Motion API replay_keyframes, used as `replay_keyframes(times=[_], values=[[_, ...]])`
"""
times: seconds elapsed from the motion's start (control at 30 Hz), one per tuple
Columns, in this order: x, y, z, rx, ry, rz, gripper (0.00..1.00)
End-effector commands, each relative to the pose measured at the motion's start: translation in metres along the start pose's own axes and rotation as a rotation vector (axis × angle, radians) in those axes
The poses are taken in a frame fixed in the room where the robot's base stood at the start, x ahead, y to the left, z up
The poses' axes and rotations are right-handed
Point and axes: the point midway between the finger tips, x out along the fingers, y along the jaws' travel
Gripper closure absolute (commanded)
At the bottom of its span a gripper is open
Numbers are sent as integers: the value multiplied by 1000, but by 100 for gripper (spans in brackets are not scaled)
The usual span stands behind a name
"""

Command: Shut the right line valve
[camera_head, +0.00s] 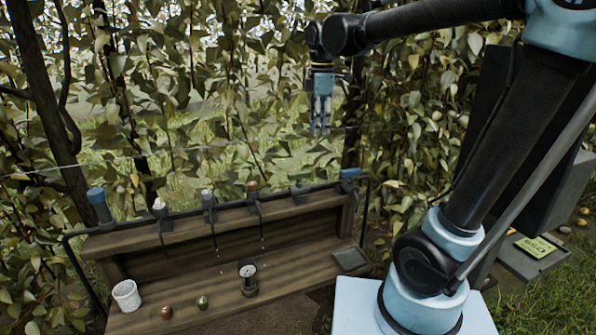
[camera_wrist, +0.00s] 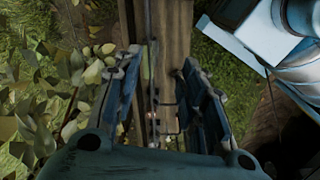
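A dark line (camera_head: 280,196) runs along the top of a wooden bench. A blue valve-like part (camera_head: 350,174) sits at its right end and a larger blue one (camera_head: 98,205) at its left end; whether either is open or shut is too small to tell. My gripper (camera_head: 320,128) hangs pointing down above and a little left of the right blue part in the head view, apart from it. In the wrist view my gripper (camera_wrist: 165,105) has its two fingers spread with nothing held between them. The valve is not clearly made out there.
Several upright fittings (camera_head: 209,206) stand along the line. Leafy branches (camera_head: 400,130) crowd behind and beside the arm.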

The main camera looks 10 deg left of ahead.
Motion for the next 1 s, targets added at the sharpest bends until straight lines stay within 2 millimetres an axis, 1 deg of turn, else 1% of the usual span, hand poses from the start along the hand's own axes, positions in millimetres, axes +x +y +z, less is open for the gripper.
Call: replay_keyframes(times=[0.03, 0.1, 0.2, 0.3, 0.43, 0.57, 1.0], values=[[-4, 5, -16, -60, -2, -6, 62], [-7, 10, -32, -132, -4, -13, 62], [-10, 15, -49, -204, -6, -19, 62], [-11, 17, -58, -242, -7, -22, 62], [-6, 17, -61, -256, -7, -23, 62], [10, 17, -60, -254, -7, -23, 62], [82, 16, -59, -251, -7, -23, 62]])
